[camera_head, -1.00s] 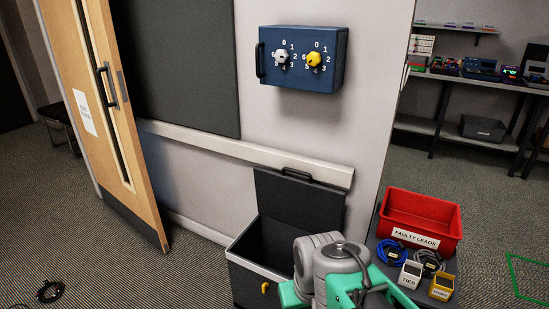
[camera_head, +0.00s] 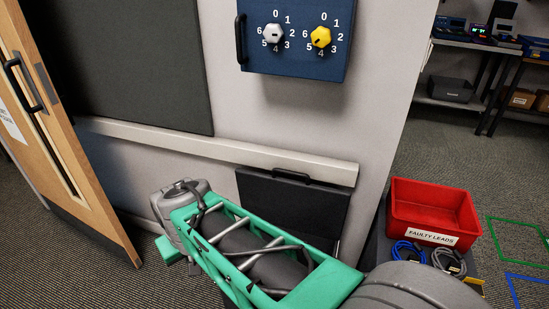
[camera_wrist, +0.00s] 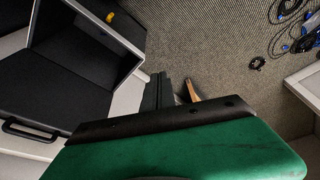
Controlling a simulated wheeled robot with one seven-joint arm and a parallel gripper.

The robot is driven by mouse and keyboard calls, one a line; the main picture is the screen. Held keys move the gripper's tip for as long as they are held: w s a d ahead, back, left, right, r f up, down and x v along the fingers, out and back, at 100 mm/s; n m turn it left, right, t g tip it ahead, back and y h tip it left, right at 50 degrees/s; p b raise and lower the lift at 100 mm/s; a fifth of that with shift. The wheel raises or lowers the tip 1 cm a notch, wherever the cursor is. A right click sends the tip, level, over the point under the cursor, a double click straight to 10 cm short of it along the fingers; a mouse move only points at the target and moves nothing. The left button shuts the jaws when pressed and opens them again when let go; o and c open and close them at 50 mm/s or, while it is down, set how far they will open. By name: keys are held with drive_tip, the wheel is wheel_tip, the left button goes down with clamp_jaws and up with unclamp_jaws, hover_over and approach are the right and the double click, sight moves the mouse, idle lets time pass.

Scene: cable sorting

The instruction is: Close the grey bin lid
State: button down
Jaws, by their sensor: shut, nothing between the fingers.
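The grey bin's lid (camera_head: 290,205) stands open and upright by the wall in the head view, with its black handle (camera_head: 292,176) at the top. My arm hides most of the bin body there. In the wrist view the open lid (camera_wrist: 45,95) lies at the left, its handle (camera_wrist: 30,131) at the lower left. The bin's pale rim (camera_wrist: 128,42) and dark inside show above it. My gripper (camera_wrist: 165,88) is shut and empty, to the right of the bin and lid, apart from them in the picture. My gripper's tips are not visible in the head view.
A blue box (camera_head: 295,50) with two dials hangs on the wall above a pale rail (camera_head: 215,148). A wooden door (camera_head: 60,130) stands at the left. A red FAULTY LEADS tray (camera_head: 434,212) and coiled leads are at the right. Cables (camera_wrist: 290,35) lie at the wrist view's upper right.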

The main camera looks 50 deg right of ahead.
drive_tip(key=w+d+r+m+h+p, duration=0.1)
drive_tip(key=w+d+r+m+p, duration=0.15)
drive_tip(key=d, duration=0.75)
drive_tip(key=w+d+r+m+h+p, duration=0.2)
drive_tip(key=d+r+m, duration=0.15)
drive_tip(key=d, duration=0.55)
drive_tip(key=s+d+r+m+h+p, duration=0.1)
drive_tip(key=s+d+m, duration=0.15)
drive_tip(key=d, duration=0.65)
drive_tip(key=s+d+r+m+h+p, duration=0.1)
drive_tip(key=s+d+m+h+p, duration=0.15)
drive_tip(key=d, duration=0.75)
drive_tip(key=shift+y, duration=0.35)
drive_tip(key=b+x, duration=0.1)
drive_tip(key=x, duration=1)
drive_tip(key=shift+s+d, duration=0.1)
drive_tip(key=shift+r, duration=0.1)
drive_tip(key=shift+s+b, duration=0.1)
drive_tip(key=shift+b, duration=0.25)
